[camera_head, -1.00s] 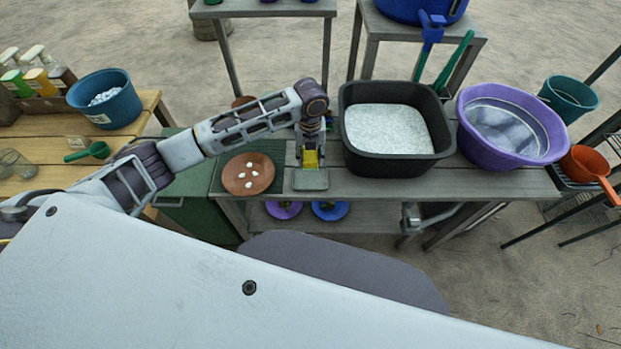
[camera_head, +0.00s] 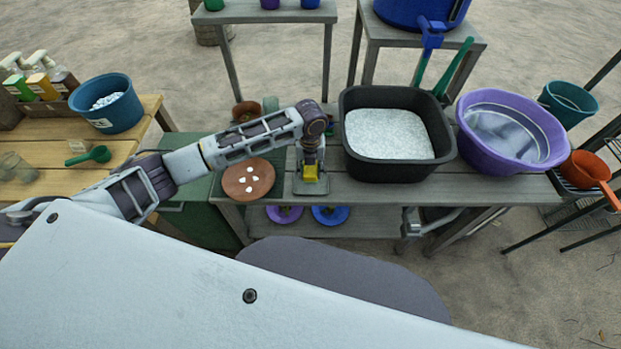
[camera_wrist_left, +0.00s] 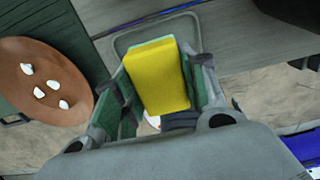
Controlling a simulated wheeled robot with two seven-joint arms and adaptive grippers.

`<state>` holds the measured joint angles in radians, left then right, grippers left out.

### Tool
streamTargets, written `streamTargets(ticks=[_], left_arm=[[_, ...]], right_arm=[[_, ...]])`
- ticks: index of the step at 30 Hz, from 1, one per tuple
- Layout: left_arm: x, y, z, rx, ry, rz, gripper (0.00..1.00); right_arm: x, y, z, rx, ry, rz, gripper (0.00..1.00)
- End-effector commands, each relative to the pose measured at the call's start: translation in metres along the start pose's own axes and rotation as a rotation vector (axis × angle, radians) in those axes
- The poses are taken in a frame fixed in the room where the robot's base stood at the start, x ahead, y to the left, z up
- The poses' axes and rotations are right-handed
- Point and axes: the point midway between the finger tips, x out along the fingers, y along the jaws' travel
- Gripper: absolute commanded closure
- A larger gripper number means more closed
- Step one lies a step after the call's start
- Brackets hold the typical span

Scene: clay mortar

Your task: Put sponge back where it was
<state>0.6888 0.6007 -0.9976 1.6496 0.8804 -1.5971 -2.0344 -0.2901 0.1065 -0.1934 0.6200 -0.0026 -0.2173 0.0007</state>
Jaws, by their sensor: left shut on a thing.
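A yellow sponge with a green layer (camera_wrist_left: 158,78) is between the fingers of my left gripper (camera_wrist_left: 165,90) in the left wrist view. In the head view the yellow sponge (camera_head: 311,170) shows below my left wrist. My left gripper (camera_head: 310,165) is shut on it, pointing down over a flat grey tray (camera_head: 311,187) on the grey bench. The tray's rim also shows behind the sponge in the left wrist view (camera_wrist_left: 120,45). I cannot tell whether the sponge touches the tray. My right gripper is not in view.
A brown plate (camera_head: 262,186) with several white pieces lies left of the tray. A black tub of pale material (camera_head: 392,172) stands close on the right, then a purple basin (camera_head: 490,152). A blue bucket (camera_head: 120,118) stands on the wooden table. The lower shelf holds purple and blue plates.

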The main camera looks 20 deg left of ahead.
Motion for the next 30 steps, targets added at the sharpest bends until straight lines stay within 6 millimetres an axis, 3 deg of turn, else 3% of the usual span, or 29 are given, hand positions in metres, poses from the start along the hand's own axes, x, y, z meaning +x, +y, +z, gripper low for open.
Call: streamTargets(ticks=[6, 17, 30], left_arm=[[0.016, -0.001, 0.000, 0.001, 0.001, -0.001, 0.80], [0.018, 0.000, 0.000, 0.001, 0.000, -0.001, 0.80], [0.054, 0.000, 0.000, 0.000, 0.000, 0.000, 0.80]], right_arm=[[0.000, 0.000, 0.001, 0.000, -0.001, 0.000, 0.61], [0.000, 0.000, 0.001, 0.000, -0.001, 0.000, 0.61], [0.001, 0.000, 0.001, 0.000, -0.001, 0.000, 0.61]])
